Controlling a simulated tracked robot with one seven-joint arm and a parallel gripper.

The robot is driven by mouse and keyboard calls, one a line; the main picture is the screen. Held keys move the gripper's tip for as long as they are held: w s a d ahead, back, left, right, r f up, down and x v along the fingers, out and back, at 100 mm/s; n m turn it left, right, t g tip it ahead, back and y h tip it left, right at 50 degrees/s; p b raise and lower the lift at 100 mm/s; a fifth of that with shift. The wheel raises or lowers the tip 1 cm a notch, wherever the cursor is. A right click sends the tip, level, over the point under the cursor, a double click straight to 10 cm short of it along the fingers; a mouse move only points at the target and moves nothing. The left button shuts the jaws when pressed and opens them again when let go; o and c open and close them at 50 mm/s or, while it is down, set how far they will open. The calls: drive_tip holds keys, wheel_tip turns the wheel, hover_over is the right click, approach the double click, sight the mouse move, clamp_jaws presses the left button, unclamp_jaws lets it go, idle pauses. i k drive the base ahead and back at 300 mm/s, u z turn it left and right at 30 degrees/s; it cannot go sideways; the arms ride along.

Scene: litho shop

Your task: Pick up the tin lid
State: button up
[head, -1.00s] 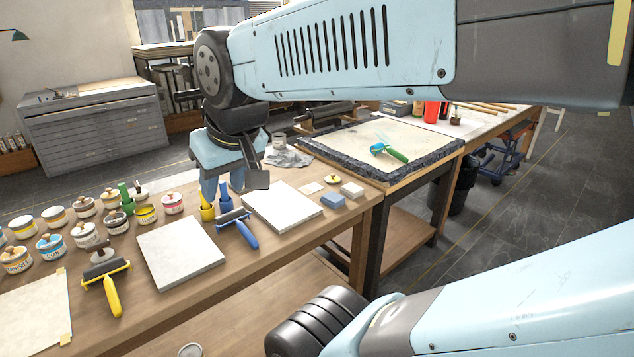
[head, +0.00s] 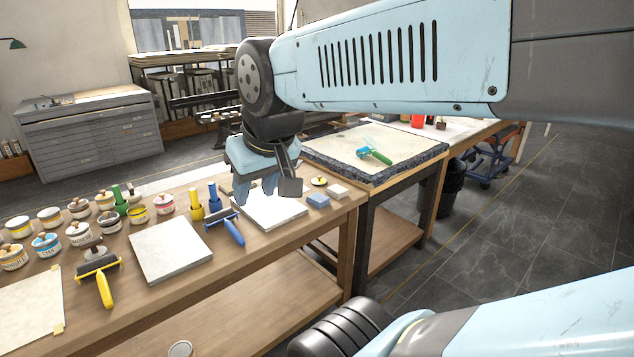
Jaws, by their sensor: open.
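A round grey disc with a pale rim (head: 180,349), which looks like the tin lid, shows at the bottom edge of the head view, low down near the bench's lower shelf. Its lower part is cut off, and I cannot tell whether it lies on the shelf or the floor. My gripper (head: 256,190) is open and empty, pointing down over the bench top, above the far white slab. It is far from the disc, up and to the right in the picture.
The wooden bench (head: 135,285) carries several ink tins, a yellow-handled roller (head: 102,275), a blue-handled roller (head: 228,226), a near slab (head: 170,250) and a blue block (head: 318,201). A stone-topped table (head: 375,150) stands beyond. The lower shelf (head: 235,318) looks mostly bare.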

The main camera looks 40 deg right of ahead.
sight(318, 181)
drive_tip(key=z, duration=0.05)
drive_tip(key=i, duration=0.15)
drive_tip(key=z, duration=2.45)
drive_tip(key=i, duration=0.75)
drive_tip(key=u, duration=0.8)
drive_tip(key=i, duration=0.85)
drive_tip(key=u, duration=0.55)
drive_tip(key=k, duration=0.75)
drive_tip(key=u, duration=0.15)
